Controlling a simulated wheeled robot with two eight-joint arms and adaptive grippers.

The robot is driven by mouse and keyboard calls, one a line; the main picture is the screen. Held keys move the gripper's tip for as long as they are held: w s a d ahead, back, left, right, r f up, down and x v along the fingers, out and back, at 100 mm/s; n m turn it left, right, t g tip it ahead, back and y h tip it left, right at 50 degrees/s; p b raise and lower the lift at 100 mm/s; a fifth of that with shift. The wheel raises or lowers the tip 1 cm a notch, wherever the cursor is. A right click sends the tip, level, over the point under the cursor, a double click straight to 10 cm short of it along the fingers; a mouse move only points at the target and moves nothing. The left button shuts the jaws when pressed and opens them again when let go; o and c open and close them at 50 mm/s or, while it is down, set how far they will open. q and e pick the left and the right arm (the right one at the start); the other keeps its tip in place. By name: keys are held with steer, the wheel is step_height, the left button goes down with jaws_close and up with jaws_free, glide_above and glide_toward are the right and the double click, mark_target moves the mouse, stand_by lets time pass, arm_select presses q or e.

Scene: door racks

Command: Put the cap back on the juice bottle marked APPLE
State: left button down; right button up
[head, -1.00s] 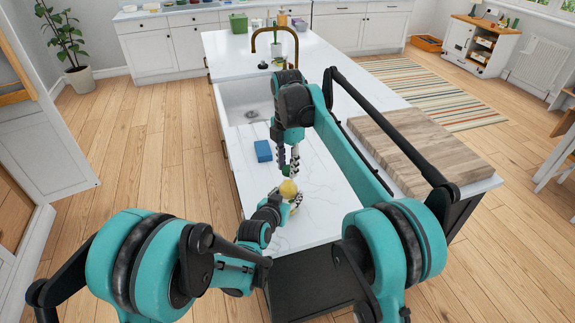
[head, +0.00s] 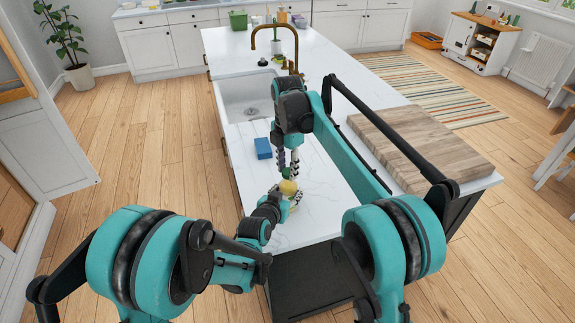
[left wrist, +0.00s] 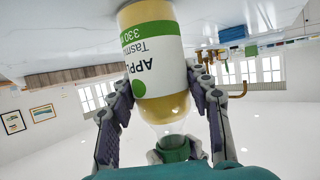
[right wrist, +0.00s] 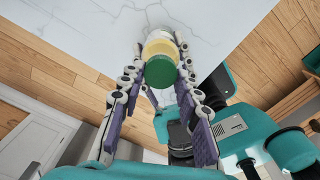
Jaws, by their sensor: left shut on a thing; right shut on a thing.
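The juice bottle (left wrist: 158,60), with yellow juice and a white and green APPLE label, stands upright on the counter, small in the head view (head: 288,187). My left gripper (left wrist: 170,100) is shut around its body, one finger on each side. My right gripper (right wrist: 158,85) is shut on the green cap (right wrist: 161,71) and holds it directly over the bottle. In the left wrist view the cap (left wrist: 174,148) is in line with the clear neck, at its mouth. I cannot tell whether it is seated or just above.
A blue sponge-like block (head: 263,148) lies on the white counter (head: 320,215) left of the bottle. The sink (head: 245,95) and brass tap (head: 275,38) are beyond. A wooden board (head: 420,145) lies to the right. The counter around the bottle is mostly clear.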

steer(key=shift+f, duration=0.55)
stand_by(0.5)
